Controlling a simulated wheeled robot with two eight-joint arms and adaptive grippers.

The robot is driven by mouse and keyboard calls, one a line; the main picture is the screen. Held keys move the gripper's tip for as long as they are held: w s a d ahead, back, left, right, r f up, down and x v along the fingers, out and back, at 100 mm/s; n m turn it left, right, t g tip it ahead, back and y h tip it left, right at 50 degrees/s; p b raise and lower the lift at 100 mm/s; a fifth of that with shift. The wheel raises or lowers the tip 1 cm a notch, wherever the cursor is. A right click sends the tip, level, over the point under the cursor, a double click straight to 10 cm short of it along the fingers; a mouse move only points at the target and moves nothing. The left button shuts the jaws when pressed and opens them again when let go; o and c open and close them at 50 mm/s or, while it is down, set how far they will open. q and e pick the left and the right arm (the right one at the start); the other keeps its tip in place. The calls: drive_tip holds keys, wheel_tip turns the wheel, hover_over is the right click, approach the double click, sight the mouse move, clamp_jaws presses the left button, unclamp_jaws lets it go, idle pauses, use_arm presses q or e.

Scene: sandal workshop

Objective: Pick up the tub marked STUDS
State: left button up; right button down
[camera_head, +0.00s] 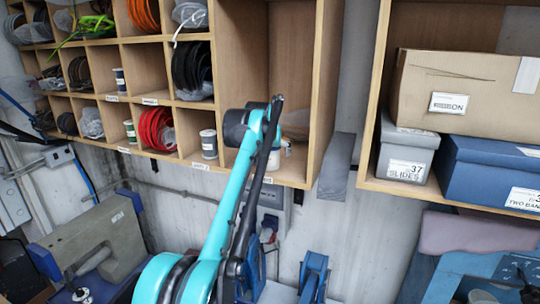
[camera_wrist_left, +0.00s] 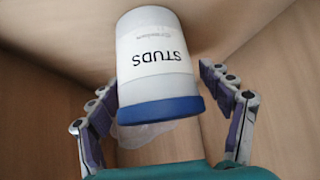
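The tub marked STUDS (camera_wrist_left: 158,55) is white with a blue band at its lower end in the left wrist view, where its lettering appears upside down. It is inside a wooden compartment. My left gripper (camera_wrist_left: 160,85) is open, with one finger on each side of the tub; small gaps seem to show between fingers and tub. In the head view my left arm reaches up into a tall shelf compartment (camera_head: 290,50), and the wrist hides most of what is there. A small white piece (camera_head: 287,147) shows beside the wrist; I cannot tell what it is. My right gripper is not in view.
The compartment walls stand close around my left gripper. Cubbies to the left hold cord coils (camera_head: 157,128) and spools (camera_head: 208,144). The right shelf holds a brown box (camera_head: 470,90), a grey box (camera_head: 405,155) and a blue box (camera_head: 490,172). A grey-green machine (camera_head: 95,245) stands lower left.

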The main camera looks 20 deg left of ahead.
use_arm(q)
drive_tip(key=c, duration=1.2)
drive_tip(key=shift+c, duration=0.4)
